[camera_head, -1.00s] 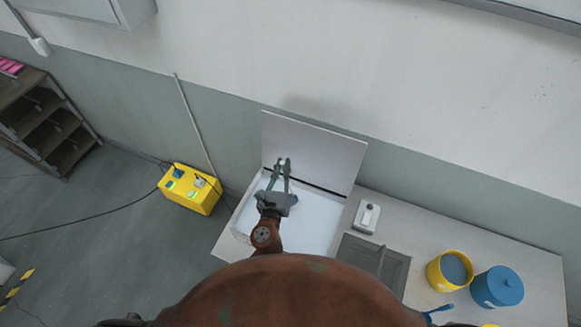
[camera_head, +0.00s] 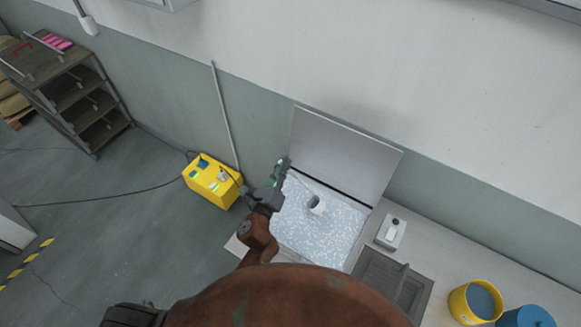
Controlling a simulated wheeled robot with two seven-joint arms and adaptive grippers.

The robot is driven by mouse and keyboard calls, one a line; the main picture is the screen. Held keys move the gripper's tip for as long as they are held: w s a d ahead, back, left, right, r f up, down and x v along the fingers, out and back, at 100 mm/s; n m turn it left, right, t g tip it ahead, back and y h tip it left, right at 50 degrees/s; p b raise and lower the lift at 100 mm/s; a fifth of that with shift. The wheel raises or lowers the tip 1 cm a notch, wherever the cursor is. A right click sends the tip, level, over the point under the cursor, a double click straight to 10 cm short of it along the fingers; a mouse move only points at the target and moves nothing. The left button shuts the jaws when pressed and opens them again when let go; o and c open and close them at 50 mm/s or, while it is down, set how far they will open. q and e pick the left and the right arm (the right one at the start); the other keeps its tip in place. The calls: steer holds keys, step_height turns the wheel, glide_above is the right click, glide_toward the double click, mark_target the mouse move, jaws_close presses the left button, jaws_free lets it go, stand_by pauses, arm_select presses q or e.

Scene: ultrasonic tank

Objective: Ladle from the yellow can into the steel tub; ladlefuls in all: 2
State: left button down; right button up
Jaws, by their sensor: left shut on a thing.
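The yellow can (camera_head: 452,306) stands open on the bench at the lower right, with grey-blue content inside. The steel tub (camera_head: 350,252) is set in the bench below a raised lid, and its surface looks pale and speckled. My left gripper (camera_head: 281,167) is over the tub's left back corner, shut on the ladle's thin handle. My right gripper is not in view.
The tub's raised lid (camera_head: 346,155) stands at the wall. A small white box (camera_head: 391,234) and a grey basket or tray (camera_head: 378,277) lie right of the tub. A blue can (camera_head: 526,318) is beside the yellow can. A yellow box (camera_head: 212,184) stands on the floor at left.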

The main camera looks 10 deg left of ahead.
arm_select(q)
steer(key=a+f+n+b, duration=0.3)
steer(key=f+n+b, duration=0.2)
steer(key=f, duration=0.4)
steer(key=w+a+f+n+b, duration=0.1)
steer(key=a+f+n+b, duration=0.2)
steer(key=f+n+b, duration=0.3)
steer(key=shift+a+f+n, duration=0.4)
steer(key=shift+f, duration=0.95)
